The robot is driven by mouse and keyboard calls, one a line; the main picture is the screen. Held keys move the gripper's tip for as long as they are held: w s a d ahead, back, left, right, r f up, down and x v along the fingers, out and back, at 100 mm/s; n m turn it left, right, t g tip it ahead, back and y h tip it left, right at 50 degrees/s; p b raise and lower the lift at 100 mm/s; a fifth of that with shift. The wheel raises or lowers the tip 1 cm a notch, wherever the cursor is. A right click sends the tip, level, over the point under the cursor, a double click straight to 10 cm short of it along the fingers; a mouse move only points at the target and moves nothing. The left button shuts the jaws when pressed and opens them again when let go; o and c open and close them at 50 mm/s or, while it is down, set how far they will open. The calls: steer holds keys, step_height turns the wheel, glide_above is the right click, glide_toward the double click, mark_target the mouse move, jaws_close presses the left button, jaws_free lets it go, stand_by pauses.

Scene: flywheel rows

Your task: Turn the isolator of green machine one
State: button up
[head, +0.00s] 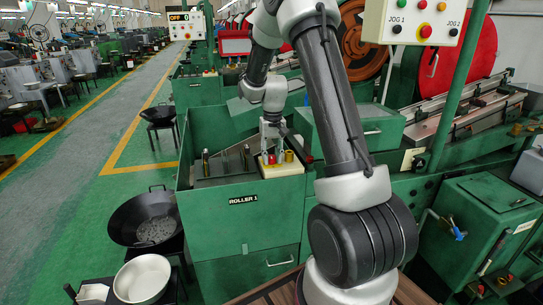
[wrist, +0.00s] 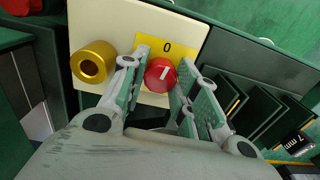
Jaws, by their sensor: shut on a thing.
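The isolator is a round red knob (wrist: 161,75) with a white line, on a yellow plate (wrist: 185,49) marked 0 on a cream panel (wrist: 105,22). In the wrist view the line points up and slightly right, towards the 0. My gripper (wrist: 165,78) is shut on the red knob, one finger on each side. In the head view my gripper (head: 270,132) reaches down to the panel (head: 284,168) on top of the green machine (head: 245,225) labelled ROLLER 1. The knob is small there and partly hidden by the fingers.
A brass ring (wrist: 94,63) stands on the panel close beside my left finger. A control box (head: 416,20) with JOG buttons is at the upper right. A lit sign (head: 187,17) reads OFF. A black pan (head: 146,219) and a white bowl (head: 142,278) stand left of the machine.

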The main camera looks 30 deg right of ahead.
mark_target(272, 156)
steer(key=shift+n, duration=0.8)
steer(key=o, duration=1)
steer(key=shift+o, duration=0.2)
step_height(272, 156, up, 12)
steer(key=shift+d, duration=0.2)
